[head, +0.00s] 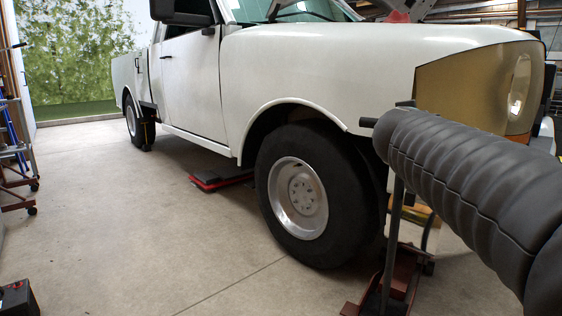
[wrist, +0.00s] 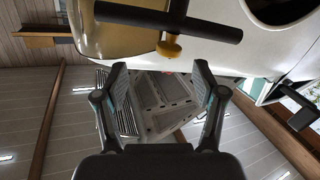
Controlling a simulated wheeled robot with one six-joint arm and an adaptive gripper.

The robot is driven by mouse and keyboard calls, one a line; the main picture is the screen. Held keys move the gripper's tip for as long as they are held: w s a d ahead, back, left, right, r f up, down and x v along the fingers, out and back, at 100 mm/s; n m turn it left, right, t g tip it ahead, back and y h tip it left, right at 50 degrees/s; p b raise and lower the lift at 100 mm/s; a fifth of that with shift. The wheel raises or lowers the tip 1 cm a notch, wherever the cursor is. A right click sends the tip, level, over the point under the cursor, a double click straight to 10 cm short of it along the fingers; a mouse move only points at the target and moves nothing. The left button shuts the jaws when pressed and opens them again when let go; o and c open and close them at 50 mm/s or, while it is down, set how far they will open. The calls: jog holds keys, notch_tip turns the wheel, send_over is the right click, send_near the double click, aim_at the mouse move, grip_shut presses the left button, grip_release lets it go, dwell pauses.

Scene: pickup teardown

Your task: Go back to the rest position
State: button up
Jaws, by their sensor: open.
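My gripper (wrist: 160,68) shows in the wrist view with its two dark fingers spread apart. Nothing is held between them; a grey panelled surface shows beyond. A black T-shaped bar with a yellow knob (wrist: 169,46) lies above the fingertips in that picture, apart from them. My arm, in a ribbed black sleeve, reaches in from the right of the head view. My gripper itself cannot be made out there. The white pickup (head: 200,85) stands side-on in the head view, its tan front corner (head: 468,85) behind my arm.
The front wheel (head: 300,197) is close to my arm. A red floor jack (head: 393,290) stands below the arm. A red and black low item (head: 218,180) lies under the truck. Open concrete floor (head: 110,220) spreads to the left, with a ladder-like cart (head: 18,150) at the edge.

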jog(key=s+a+f+n+g+y+p, duration=0.1)
jog(key=s+f+g+y, duration=0.15)
jog(key=s+f, duration=0.45)
jog(key=s+a+f+n+g+y+p, duration=0.1)
jog(key=s+f+n+g, duration=0.2)
jog(key=f, duration=0.8)
jog(key=s+a+f+g+y+p, duration=0.1)
jog(key=s+a+f+y+p, duration=0.1)
jog(key=s+a+p, duration=0.2)
jog(key=s+a+f+g+y+p, duration=0.2)
jog(key=s+a, duration=0.6)
jog(key=s, duration=0.4)
jog(key=shift+s+a+f+y+p, duration=0.3)
jog(key=shift+f+y+p, duration=0.45)
jog(key=shift+y+p, duration=0.15)
jog(key=shift+g, duration=0.25)
